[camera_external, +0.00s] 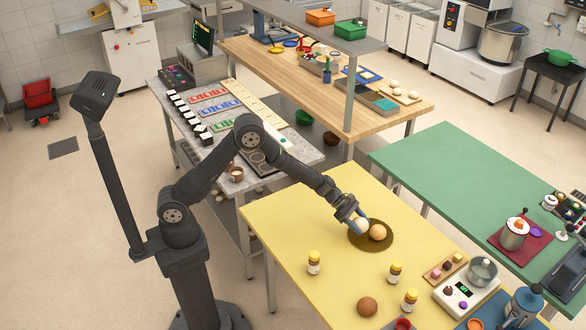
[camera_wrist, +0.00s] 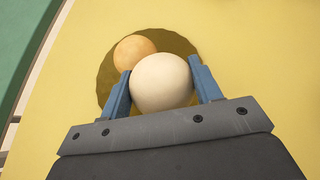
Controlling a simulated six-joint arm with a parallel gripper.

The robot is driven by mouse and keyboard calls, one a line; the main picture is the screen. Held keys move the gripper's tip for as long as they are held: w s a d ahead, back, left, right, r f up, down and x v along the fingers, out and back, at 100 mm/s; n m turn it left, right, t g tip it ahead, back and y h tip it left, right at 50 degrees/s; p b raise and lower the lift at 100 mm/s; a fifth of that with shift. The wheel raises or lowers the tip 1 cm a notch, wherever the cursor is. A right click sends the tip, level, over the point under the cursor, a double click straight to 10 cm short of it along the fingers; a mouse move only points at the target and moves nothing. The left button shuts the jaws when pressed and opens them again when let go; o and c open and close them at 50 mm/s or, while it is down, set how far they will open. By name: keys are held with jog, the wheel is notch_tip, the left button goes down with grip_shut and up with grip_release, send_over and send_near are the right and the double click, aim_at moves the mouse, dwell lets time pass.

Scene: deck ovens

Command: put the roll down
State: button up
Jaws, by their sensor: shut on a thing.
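My gripper (camera_wrist: 161,88) is shut on a pale, cream-coloured roll (camera_wrist: 162,82), with one blue finger on each side of it. The pale roll also shows at my gripper's tip in the external view (camera_external: 360,224). I cannot tell whether the held roll touches the mat or the other roll.
A scale with a pot (camera_external: 482,271) and a small board (camera_external: 444,267) are at the right.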

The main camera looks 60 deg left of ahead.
jog(key=shift+f, duration=2.05)
jog(key=o, duration=1)
jog(key=shift+f, duration=0.15)
jog(key=shift+c, duration=0.2)
jog(key=shift+a+r, duration=0.2)
jog(key=shift+r, duration=0.1)
jog(key=v, duration=1.1)
jog(key=shift+a+r, duration=0.15)
jog(key=shift+a, duration=0.05)
jog(key=shift+s, duration=0.15)
jog(key=x, duration=1.2)
jog(key=shift+r, duration=1)
